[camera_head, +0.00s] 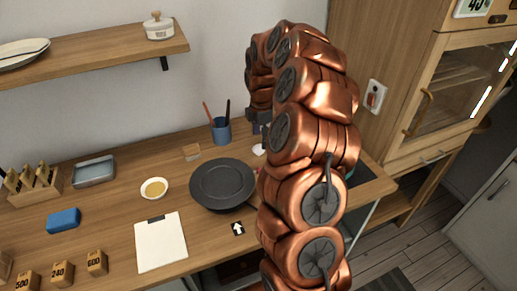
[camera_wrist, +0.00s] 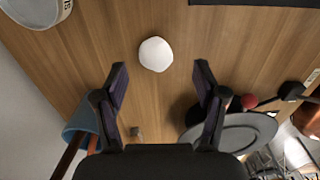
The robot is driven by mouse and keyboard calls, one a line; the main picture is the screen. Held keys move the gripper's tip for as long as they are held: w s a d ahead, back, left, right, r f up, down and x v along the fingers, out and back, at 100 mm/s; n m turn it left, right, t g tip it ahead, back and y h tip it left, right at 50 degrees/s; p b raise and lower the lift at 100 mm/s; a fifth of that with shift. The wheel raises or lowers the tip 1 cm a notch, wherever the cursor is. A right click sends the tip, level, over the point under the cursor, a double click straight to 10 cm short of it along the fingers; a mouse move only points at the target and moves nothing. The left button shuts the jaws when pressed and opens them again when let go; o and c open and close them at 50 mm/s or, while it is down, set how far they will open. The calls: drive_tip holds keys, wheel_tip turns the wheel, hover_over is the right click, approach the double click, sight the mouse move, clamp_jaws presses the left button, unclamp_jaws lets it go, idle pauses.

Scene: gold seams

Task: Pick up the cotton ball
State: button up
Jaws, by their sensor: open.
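The cotton ball (camera_wrist: 155,54) is a small white rounded lump on the wooden table. In the wrist view it lies just beyond my gripper (camera_wrist: 161,72), roughly centred between the fingertips. My gripper's two dark fingers are spread apart with nothing between them. In the head view a white bit (camera_head: 259,151) shows on the table just below my gripper (camera_head: 260,127), likely the cotton ball. My copper arm hides part of the table to its right. I cannot tell the exact height of the fingertips above the table.
A blue cup (camera_head: 221,130) with pens stands close to the left of my gripper. A dark plate (camera_head: 223,184) lies in front. A shelf (camera_head: 100,58) hangs above.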

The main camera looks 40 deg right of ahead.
sight(259, 146)
drive_tip(key=shift+w+a+f+p, duration=0.15)
drive_tip(key=shift+f+p, duration=0.45)
drive_tip(key=shift+f, duration=0.7)
drive_tip(key=shift+w+a+f+p, duration=0.15)
drive_tip(key=shift+f+p, duration=0.4)
drive_tip(key=shift+f, duration=0.7)
drive_tip(key=shift+c, duration=0.2)
drive_tip(key=c, duration=0.7)
drive_tip(key=shift+c, duration=0.2)
